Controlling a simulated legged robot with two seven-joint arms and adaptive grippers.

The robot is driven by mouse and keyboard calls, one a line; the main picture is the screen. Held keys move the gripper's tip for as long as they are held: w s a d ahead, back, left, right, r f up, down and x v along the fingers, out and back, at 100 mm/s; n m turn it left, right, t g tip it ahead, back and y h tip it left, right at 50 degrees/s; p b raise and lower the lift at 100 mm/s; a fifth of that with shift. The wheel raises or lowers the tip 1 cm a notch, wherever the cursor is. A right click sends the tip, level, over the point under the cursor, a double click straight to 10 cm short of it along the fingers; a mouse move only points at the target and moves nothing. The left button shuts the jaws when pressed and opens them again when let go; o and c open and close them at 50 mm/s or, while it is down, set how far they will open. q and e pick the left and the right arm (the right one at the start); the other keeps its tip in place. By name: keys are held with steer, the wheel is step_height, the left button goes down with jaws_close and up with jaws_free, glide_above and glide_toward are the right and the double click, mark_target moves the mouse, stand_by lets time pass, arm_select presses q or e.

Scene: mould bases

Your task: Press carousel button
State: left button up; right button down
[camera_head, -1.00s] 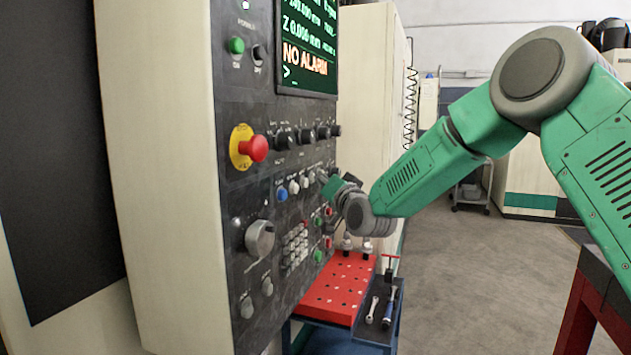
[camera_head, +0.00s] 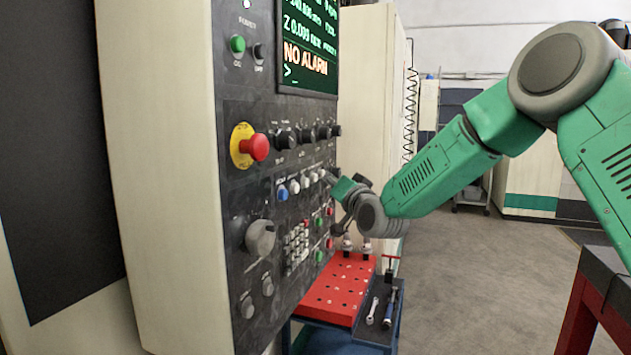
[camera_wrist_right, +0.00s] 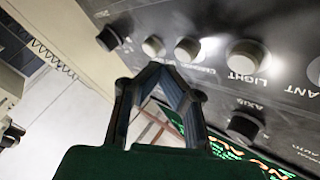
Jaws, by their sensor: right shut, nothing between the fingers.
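A dark control panel (camera_head: 290,95) fills the left and middle of the head view. A row of round buttons runs across it: a blue one (camera_head: 282,193), then several white ones such as this white button (camera_head: 304,182). In the right wrist view a white button (camera_wrist_right: 245,58) sits by the word LIGHT, and another white button (camera_wrist_right: 187,50) has a blurred label I cannot read surely. My right gripper (camera_wrist_right: 157,70) is shut and empty, its tips near the leftmost white button (camera_wrist_right: 153,46). Contact cannot be told. My left gripper is out of view.
A red emergency stop (camera_head: 254,147) and black knobs (camera_head: 285,138) stick out above the row. A grey dial (camera_head: 260,239) is below. A red perforated tray (camera_head: 335,292) with tools beside it stands under my right wrist. Open floor (camera_head: 460,280) lies right.

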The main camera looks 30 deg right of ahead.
steer(key=shift+s+d, duration=1.55)
steer(key=shift+s, duration=0.25)
stand_by(1.3)
